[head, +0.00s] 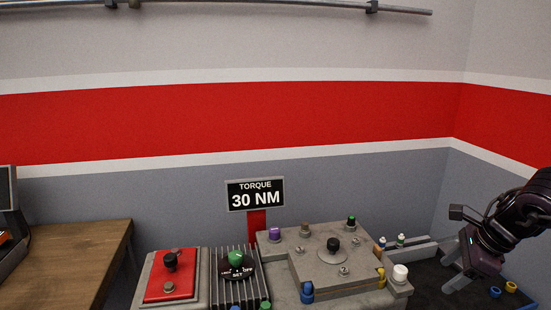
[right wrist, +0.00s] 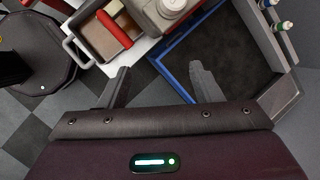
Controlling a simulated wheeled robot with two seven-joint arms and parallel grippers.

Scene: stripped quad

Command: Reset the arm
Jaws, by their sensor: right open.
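My right arm (head: 525,205) comes in from the right edge of the head view, dark and bent downward. Its gripper (head: 447,268) is at the right end of the workbench, over or beside a dark surface. In the right wrist view, the two grey fingers of my right gripper (right wrist: 158,70) stand wide apart with nothing between them. My left arm and left gripper are not in view.
A grey machine block (head: 300,270) with knobs and a red panel (head: 172,275) stand left of the gripper. The wrist view shows a grey bin (right wrist: 97,40) and a blue-edged dark tray (right wrist: 180,80).

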